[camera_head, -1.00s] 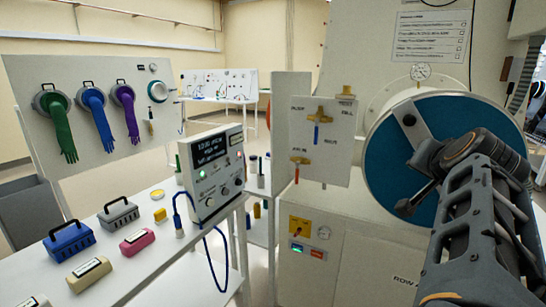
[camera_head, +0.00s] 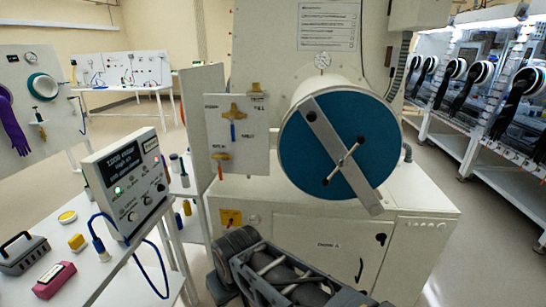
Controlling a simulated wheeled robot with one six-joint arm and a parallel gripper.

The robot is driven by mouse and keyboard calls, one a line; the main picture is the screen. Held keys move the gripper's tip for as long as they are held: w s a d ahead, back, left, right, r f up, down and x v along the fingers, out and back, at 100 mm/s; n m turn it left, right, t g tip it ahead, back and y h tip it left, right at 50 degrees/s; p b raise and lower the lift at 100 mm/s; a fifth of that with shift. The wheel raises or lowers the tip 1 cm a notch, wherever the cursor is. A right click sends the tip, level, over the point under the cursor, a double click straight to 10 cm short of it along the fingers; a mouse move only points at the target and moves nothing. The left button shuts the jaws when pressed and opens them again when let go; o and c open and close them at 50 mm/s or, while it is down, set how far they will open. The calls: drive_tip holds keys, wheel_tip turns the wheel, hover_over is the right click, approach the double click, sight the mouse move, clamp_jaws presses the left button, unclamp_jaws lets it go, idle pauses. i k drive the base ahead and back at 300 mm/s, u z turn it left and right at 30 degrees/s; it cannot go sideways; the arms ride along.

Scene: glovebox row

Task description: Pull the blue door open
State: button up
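The round blue door (camera_head: 300,150) closes the front of a white cylindrical port on the cabinet, right of centre. It looks shut. A grey bar (camera_head: 322,135) crosses it diagonally, with a metal T-shaped handle (camera_head: 345,160) at its middle. My arm is folded low at the bottom of the view, below and left of the door, well apart from it in the picture. My gripper seems to be the dark part (camera_head: 218,288) at the lower left end of the arm. Its fingers cannot be made out, and nothing held shows.
A valve panel (camera_head: 250,160) stands left of the door. A bench at left carries a control box (camera_head: 132,185), a blue cable and small cases (camera_head: 22,255). The cabinet's lower body (camera_head: 310,235) sits under the door. Open floor (camera_head: 480,235) lies at right, before a glovebox row.

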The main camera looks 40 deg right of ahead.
sight(324, 125)
drive_tip(key=z, duration=1.7)
drive_tip(key=k, duration=1.05)
drive_tip(key=u, duration=1.25)
drive_tip(key=i, duration=0.8)
drive_tip(key=z, duration=0.5)
drive_tip(key=i, duration=0.75)
drive_tip(key=z, duration=0.75)
